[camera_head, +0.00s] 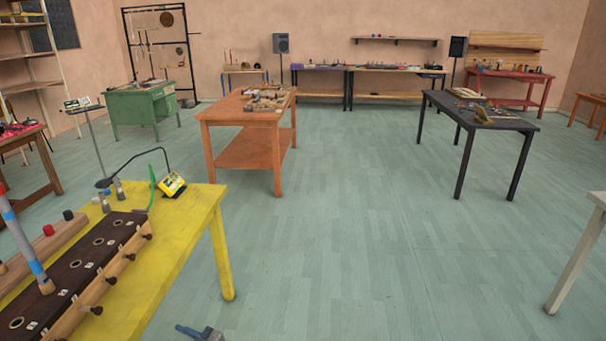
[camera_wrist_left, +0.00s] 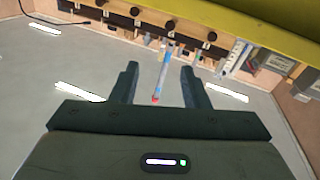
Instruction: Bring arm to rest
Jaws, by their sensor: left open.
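My left gripper (camera_wrist_left: 160,68) is open in the left wrist view, its two dark fingers apart with nothing gripped. A dark part at the bottom edge of the head view (camera_head: 203,333) seems to be this gripper, over the floor right of the yellow table (camera_head: 180,257). A blue, white and red tube (camera_head: 25,240) stands slightly tilted at a dark-topped wooden rack (camera_head: 85,262). In the left wrist view the tube (camera_wrist_left: 163,72) shows between the fingers, but beyond them. My right gripper is not in view.
A yellow device (camera_head: 172,185) sits at the yellow table's far corner. An orange table (camera_head: 245,117) and a dark table (camera_head: 480,115) stand farther off, both with objects on top. A pale table edge (camera_head: 597,198) is at right. The middle floor (camera_head: 350,220) is clear.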

